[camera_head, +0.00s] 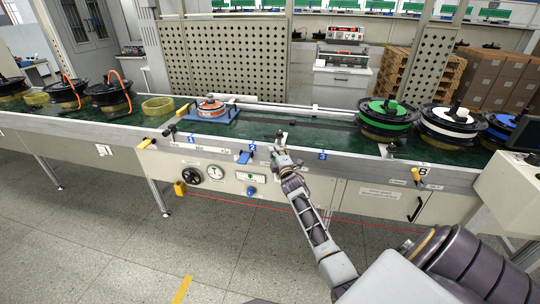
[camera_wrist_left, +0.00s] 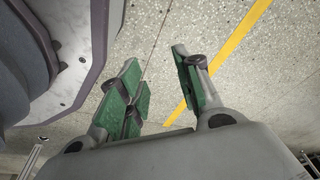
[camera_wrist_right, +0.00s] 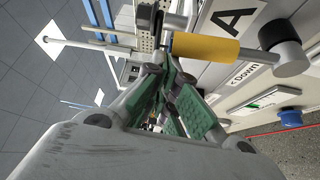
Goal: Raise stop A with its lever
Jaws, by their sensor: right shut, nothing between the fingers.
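The lever of stop A shows in the right wrist view as a yellow handle (camera_wrist_right: 206,48) on a metal shaft with a round grey end. An "A" label (camera_wrist_right: 232,17) and a "DOWN" label (camera_wrist_right: 245,74) are beside it. My right gripper (camera_wrist_right: 162,68) is shut and empty, its fingertips close to the handle; I cannot tell whether they touch. In the head view my right gripper (camera_head: 281,152) is at the bench's front edge and largely hides this lever. My left gripper (camera_wrist_left: 157,72) is open and empty above the floor, outside the head view.
The conveyor bench (camera_head: 340,176) runs across the view. An orange-topped hub (camera_head: 210,108) sits on a blue plate at left; a green reel (camera_head: 385,115) and others stand at right. Another yellow lever (camera_head: 416,174) is by label B. A blue button (camera_wrist_right: 284,116) is near A. Floor in front is clear.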

